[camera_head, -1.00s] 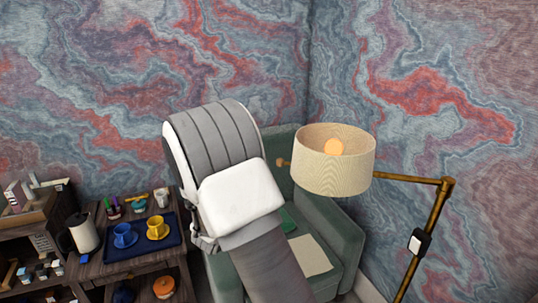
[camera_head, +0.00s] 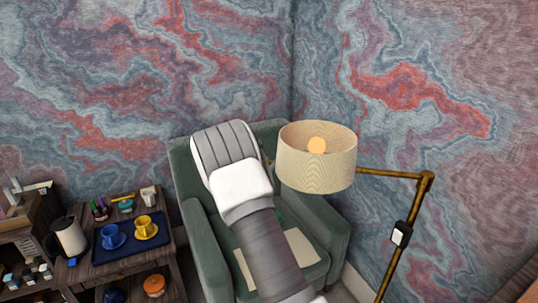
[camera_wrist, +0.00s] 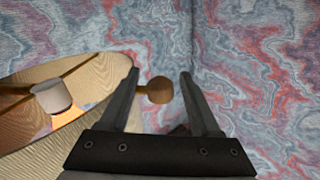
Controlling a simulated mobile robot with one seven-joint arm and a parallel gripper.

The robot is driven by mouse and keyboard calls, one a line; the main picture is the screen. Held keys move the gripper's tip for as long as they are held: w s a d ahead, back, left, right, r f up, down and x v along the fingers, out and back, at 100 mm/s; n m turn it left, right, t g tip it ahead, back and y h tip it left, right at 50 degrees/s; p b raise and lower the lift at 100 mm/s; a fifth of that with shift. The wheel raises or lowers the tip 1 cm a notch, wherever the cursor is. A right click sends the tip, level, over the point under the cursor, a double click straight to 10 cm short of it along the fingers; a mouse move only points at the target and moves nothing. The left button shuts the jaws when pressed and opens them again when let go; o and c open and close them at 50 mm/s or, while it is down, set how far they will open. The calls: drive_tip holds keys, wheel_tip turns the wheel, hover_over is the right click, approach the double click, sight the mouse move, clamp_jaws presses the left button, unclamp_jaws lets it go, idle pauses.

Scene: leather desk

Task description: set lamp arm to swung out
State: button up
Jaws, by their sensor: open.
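The floor lamp has a round cream fabric shade (camera_head: 317,165) with a glowing bulb inside. Its brass arm (camera_head: 392,174) runs from the shade right to a slanted pole (camera_head: 405,235). A small brown knob (camera_wrist: 159,91) on a short stem sticks out beyond the shade's rim. My gripper (camera_wrist: 160,72) is open, its two fingers on either side of the knob in the picture; contact cannot be told. In the head view my forearm and the shade hide the gripper.
A green armchair (camera_head: 333,222) stands under my arm and the shade. At left, a dark wooden side table (camera_head: 132,266) bears a blue tray (camera_head: 175,243) with a blue cup (camera_head: 112,237) and a yellow cup (camera_head: 146,227). Marbled walls meet in a corner behind.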

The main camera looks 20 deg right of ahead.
drive_tip(key=shift+x, duration=1)
clamp_jaws()
idle(0.8)
